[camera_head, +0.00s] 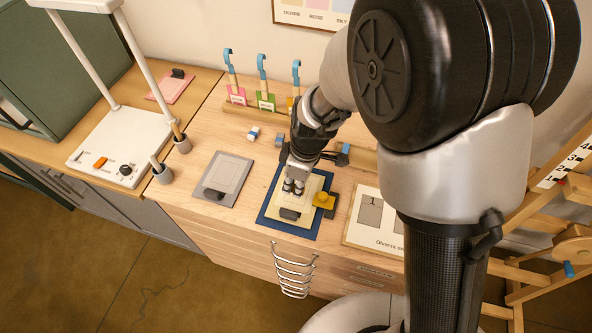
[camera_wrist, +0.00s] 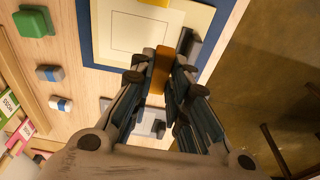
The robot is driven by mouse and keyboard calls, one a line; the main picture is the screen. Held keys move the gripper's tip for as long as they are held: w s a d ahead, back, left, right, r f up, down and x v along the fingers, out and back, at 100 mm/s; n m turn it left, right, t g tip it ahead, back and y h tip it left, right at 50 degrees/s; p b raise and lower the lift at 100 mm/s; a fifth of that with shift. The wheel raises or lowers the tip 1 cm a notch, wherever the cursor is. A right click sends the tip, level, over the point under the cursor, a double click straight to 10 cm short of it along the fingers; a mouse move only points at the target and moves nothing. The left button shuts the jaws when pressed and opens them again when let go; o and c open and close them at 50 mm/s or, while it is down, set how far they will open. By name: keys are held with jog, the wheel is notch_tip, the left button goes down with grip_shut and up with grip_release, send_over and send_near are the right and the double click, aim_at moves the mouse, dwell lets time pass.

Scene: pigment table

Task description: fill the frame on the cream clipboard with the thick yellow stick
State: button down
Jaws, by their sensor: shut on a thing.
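The cream clipboard (camera_head: 285,203) lies on a dark blue mat (camera_head: 270,217), with a dark clip (camera_head: 289,214) at its front edge. In the wrist view the clipboard (camera_wrist: 103,50) shows a thin-lined, empty-looking rectangular frame (camera_wrist: 135,30). My gripper (camera_head: 293,187) is over the clipboard, pointing down. In the wrist view my gripper (camera_wrist: 162,75) is shut on a thick ochre-yellow stick (camera_wrist: 160,72), whose end overlaps the frame's near corner in the picture. I cannot tell whether the stick touches the sheet. The stick is hidden in the head view.
A yellow block (camera_head: 324,200) sits by the clipboard's right side. A grey clipboard (camera_head: 222,178) lies to the left, and a sample board (camera_head: 375,220) to the right. Bare wood lies between the two clipboards.

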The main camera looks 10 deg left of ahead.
jog(key=shift+s+f, duration=0.1)
jog(key=shift+f, duration=0.3)
jog(key=b, duration=0.3)
send_over(293, 202)
jog(key=shift+s+d+f, duration=0.1)
jog(key=shift+d+f, duration=0.05)
jog(key=shift+f, duration=1)
jog(key=shift+d+f, duration=0.1)
jog(key=shift+f, duration=1)
jog(key=shift+f+b, duration=0.95)
jog(key=shift+b, duration=0.15)
jog(key=shift+w+d+r, duration=0.1)
jog(key=shift+w+r, duration=0.05)
jog(key=shift+w, duration=1.2)
jog(key=shift+w+d, duration=0.2)
jog(key=shift+w, duration=2.25)
jog(key=shift+b, duration=0.3)
jog(key=shift+s, duration=0.1)
